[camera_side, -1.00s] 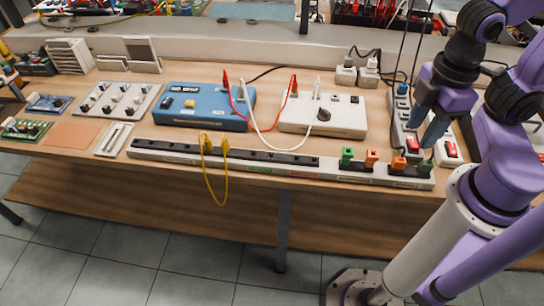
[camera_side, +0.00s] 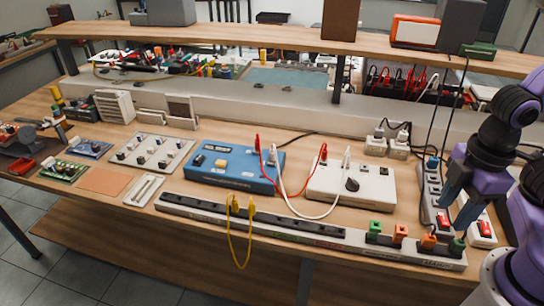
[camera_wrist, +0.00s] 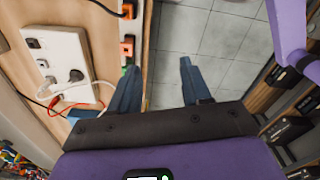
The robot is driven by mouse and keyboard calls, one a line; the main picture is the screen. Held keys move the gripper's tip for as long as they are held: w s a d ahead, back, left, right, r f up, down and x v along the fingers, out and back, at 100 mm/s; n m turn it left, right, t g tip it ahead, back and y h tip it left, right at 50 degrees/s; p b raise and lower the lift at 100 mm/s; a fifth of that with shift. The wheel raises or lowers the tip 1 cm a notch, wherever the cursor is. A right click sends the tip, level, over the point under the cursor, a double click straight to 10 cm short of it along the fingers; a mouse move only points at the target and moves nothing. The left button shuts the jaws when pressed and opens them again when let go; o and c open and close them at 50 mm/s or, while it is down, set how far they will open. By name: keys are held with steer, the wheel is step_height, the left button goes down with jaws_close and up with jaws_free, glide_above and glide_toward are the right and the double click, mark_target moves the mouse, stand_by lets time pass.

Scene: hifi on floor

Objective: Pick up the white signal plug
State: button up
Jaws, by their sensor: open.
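A white signal plug (camera_side: 346,156) stands upright in the top of the white box (camera_side: 372,186), beside a red plug. A second white plug (camera_side: 272,156) stands in the blue box (camera_side: 212,168). A white cable (camera_side: 306,214) loops between the two boxes. My gripper (camera_side: 458,212) is to the right of both plugs, over the right end of the bench. In the wrist view my gripper (camera_wrist: 158,78) is open with nothing between its fingers. The white box (camera_wrist: 62,58) lies to the left of the fingers there.
A long black socket strip (camera_side: 290,226) runs along the bench's front edge, with green and orange plugs at its right end. A grey power strip (camera_side: 432,190) and red-switched box (camera_side: 481,232) stand close to my gripper. A shelf (camera_side: 240,36) spans the back.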

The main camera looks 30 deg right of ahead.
steer(key=w+a+r+m, duration=0.1)
steer(key=w+a+r, duration=0.2)
steer(key=w+a, duration=0.65)
steer(key=m, duration=0.3)
glide_above(272, 152)
steer(key=s+d, duration=0.2)
steer(key=f, duration=0.2)
steer(key=shift+t+y, duration=0.3)
steer(key=shift+t, duration=0.1)
steer(key=f, duration=0.5)
steer(key=w+a+f, duration=0.1)
steer(key=f, duration=0.5)
steer(key=w+a+f, duration=0.1)
steer(key=f, duration=0.4)
steer(key=shift+f, duration=0.3)
jaws_close()
